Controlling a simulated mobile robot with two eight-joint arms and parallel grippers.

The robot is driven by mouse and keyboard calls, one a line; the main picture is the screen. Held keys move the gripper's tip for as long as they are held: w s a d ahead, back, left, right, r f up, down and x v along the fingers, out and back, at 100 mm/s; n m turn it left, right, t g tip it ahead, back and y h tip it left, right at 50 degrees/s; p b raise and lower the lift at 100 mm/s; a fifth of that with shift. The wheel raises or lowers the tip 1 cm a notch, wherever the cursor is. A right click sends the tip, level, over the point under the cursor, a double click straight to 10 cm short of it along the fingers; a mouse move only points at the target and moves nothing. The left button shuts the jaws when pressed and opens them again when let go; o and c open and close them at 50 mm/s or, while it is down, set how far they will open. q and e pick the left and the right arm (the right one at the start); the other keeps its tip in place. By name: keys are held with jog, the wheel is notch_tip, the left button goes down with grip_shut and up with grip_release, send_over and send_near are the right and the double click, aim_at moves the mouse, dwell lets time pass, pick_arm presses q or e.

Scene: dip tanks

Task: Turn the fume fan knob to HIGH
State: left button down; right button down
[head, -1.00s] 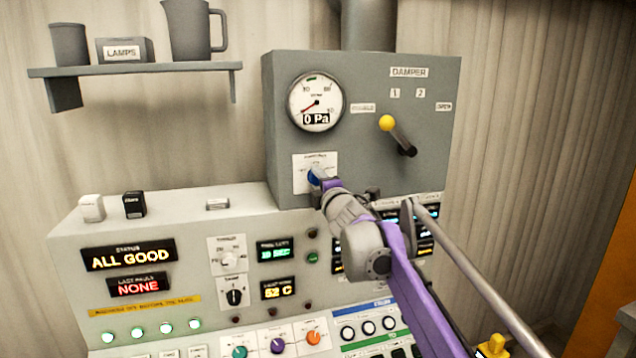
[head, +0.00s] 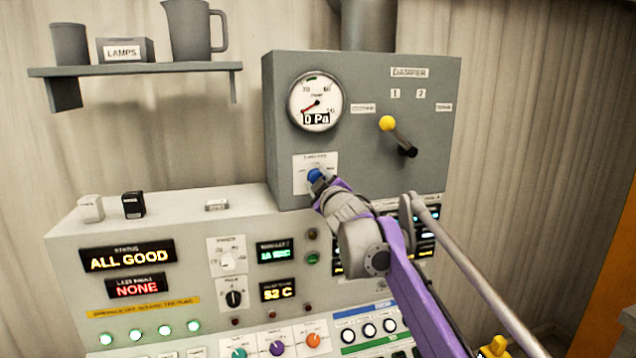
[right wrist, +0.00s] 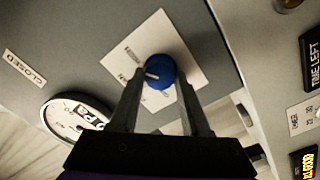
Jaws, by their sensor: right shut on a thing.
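The blue fume fan knob (head: 315,175) sits on a white label plate (head: 301,188) low on the front of the grey box (head: 350,80). In the right wrist view the knob (right wrist: 160,71) shows a white pointer mark toward the left of the picture. The lettering on its plate (right wrist: 177,35) is too small to read surely. My right gripper (right wrist: 158,85) is shut on the knob, with one finger on each side of it. It also shows in the head view (head: 318,183), at the knob. My left gripper is not in view.
A round gauge (head: 315,101) above the knob reads 0 Pa. A damper lever with a yellow ball (head: 387,123) juts out to the right of the knob. The control console (head: 70,245) with its displays and knobs stands below. A shelf (head: 140,69) hangs at upper left.

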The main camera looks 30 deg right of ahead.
jog(key=shift+m, duration=0.4)
jog(key=shift+c, duration=1.8)
grip_release()
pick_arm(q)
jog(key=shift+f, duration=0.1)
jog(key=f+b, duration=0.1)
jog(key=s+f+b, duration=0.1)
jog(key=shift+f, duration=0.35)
pick_arm(e)
jog(key=v, duration=1.1)
jog(key=shift+w, duration=0.1)
